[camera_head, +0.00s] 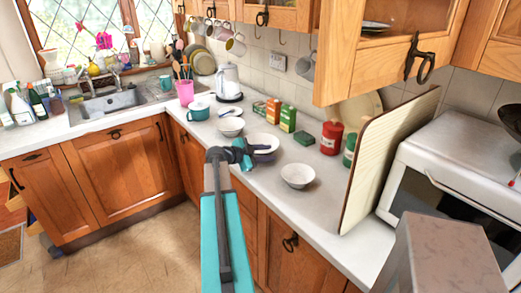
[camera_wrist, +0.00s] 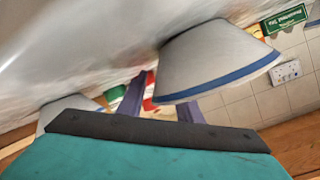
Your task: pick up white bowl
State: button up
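Several white bowls stand on the worktop. One white bowl (camera_head: 298,176) sits alone to the right of my gripper (camera_head: 246,152). Another pale bowl (camera_head: 264,141) is right beside the gripper, partly covered by it, and a third white bowl (camera_head: 231,127) is farther back. In the wrist view a white bowl with a blue rim (camera_wrist: 218,58) looms large and hides part of the right finger. A second pale bowl (camera_wrist: 66,112) is at lower left, partly behind my wrist. My gripper's fingers (camera_wrist: 162,98) are apart, with nothing seen gripped between them. Which bowl matches across the views I cannot tell.
Green and red tins (camera_head: 331,138) and boxes (camera_head: 288,118) line the wall behind the bowls. A tall board (camera_head: 388,160) stands upright at the right, beside a white cooker (camera_head: 455,150). A teal mug (camera_head: 198,111) and a kettle (camera_head: 229,80) are farther back.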

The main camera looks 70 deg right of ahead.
grip_shut()
dwell(0.3)
jog(key=shift+r+b, duration=0.9)
jog(key=shift+r, duration=0.75)
jog(key=a+b, duration=0.1)
jog(key=a, duration=0.3)
jog(key=w+a+r+b, duration=0.1)
jog(key=a, duration=0.4)
jog(key=a+b, duration=0.2)
jog(key=a, duration=0.3)
jog(key=shift+w+a+r, duration=0.25)
jog(key=shift+w, duration=0.1)
jog(key=shift+w+a+r, duration=0.1)
jog(key=shift+a+r, duration=0.05)
jog(key=shift+a, duration=0.55)
